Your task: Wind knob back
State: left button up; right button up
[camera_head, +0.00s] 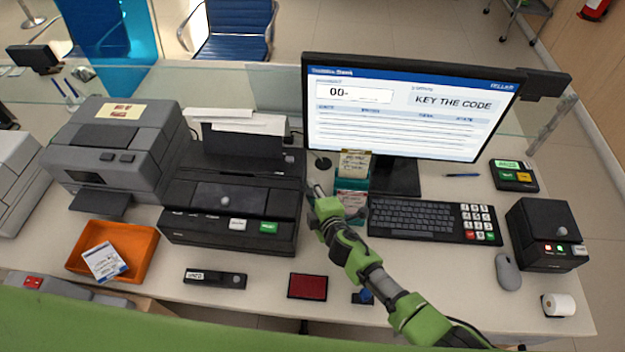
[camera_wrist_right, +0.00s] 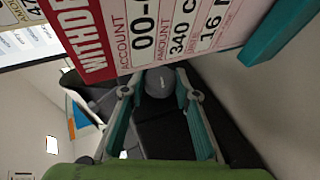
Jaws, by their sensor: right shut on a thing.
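The black printer (camera_head: 190,197) stands left of the middle of the counter, with a paper sheet at its back and white and green keys on its front. My right gripper (camera_head: 318,196) is at the printer's right side. In the right wrist view its two teal fingers (camera_wrist_right: 158,100) are on either side of a grey round knob (camera_wrist_right: 158,83), shut on it. The knob sits against the printer's dark body. In the head view I cannot make the knob out clearly behind the gripper. My left gripper is not in view.
A teal holder with slips (camera_head: 353,172) stands close to the right gripper; a withdrawal slip (camera_wrist_right: 150,30) fills the top of the wrist view. The monitor (camera_head: 410,110) and keyboard (camera_head: 420,220) are to the right. A red pad (camera_head: 307,286) lies in front.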

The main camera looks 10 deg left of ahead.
jog(key=shift+w+d+r+g+p, duration=0.15)
jog(key=shift+r+g+p, duration=0.15)
jog(key=shift+g+p, duration=0.25)
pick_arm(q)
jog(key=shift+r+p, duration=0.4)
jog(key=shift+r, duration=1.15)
pick_arm(e)
jog(key=shift+f+m+g, duration=0.15)
jog(key=shift+m+g, duration=0.15)
jog(key=shift+g, duration=0.55)
jog(key=o, duration=1.1)
jog(key=v, duration=1.2)
jog(key=shift+a, duration=0.25)
